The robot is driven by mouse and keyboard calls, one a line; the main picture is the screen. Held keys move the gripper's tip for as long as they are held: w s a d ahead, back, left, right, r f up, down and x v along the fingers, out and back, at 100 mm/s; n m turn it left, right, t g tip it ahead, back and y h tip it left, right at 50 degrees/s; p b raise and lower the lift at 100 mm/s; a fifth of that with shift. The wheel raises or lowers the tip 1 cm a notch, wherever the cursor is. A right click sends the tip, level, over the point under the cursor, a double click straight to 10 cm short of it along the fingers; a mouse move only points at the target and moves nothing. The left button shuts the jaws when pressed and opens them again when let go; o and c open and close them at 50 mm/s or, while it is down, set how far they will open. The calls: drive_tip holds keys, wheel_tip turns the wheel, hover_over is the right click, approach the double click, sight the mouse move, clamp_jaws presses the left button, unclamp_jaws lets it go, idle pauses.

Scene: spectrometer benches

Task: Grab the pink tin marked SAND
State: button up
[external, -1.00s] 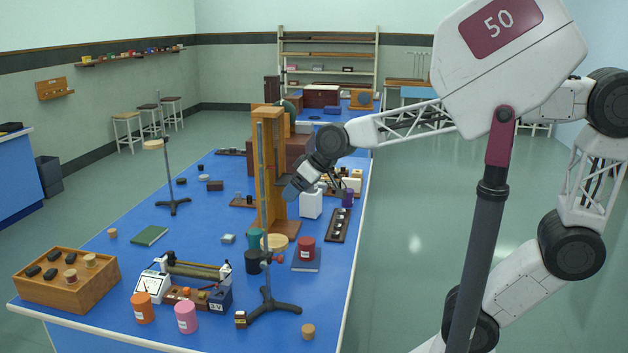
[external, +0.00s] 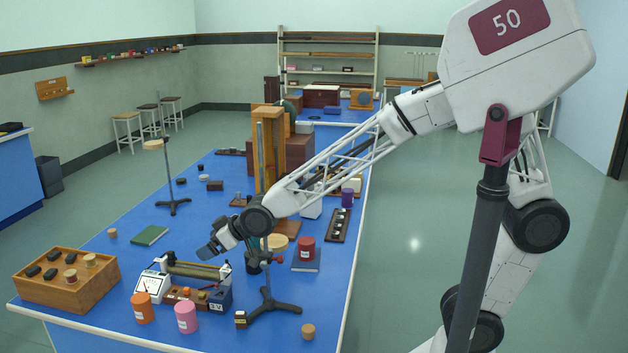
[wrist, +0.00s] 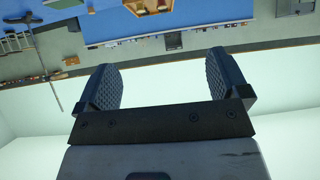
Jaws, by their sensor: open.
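The pink tin (external: 186,316) stands upright near the front edge of the blue bench in the external view. It has a white label, too small to read. My gripper (external: 208,252) is above the bench, higher and farther back than the pink tin, over the area of the apparatus with the meter. In the wrist view my gripper (wrist: 172,84) is open, its two dark ribbed fingers wide apart with nothing between them. The wrist view looks across the room, and I cannot make out the pink tin there.
An orange tin (external: 143,307) stands just left of the pink tin. Behind it are a white meter (external: 153,284) and a battery block (external: 220,297). A black tripod stand (external: 268,305) with an upright rod is to the right. A wooden box (external: 66,281) is at left.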

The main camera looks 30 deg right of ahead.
wheel_tip(320, 180, down, 9)
drive_tip(key=w+a, duration=0.2)
drive_tip(key=n+y, duration=0.1)
drive_tip(key=y, duration=0.1)
approach(184, 306)
drive_tip(key=w+a, duration=0.1)
drive_tip(key=a, duration=0.1)
drive_tip(key=shift+f+y, duration=0.4)
drive_tip(key=shift+f, duration=0.5)
drive_tip(key=shift+w, duration=0.1)
drive_tip(key=shift+x, duration=1.25)
drive_tip(key=shift+x, duration=2.55)
drive_tip(key=shift+w, duration=0.1)
drive_tip(key=shift+c, duration=0.3)
drive_tip(key=c, duration=1)
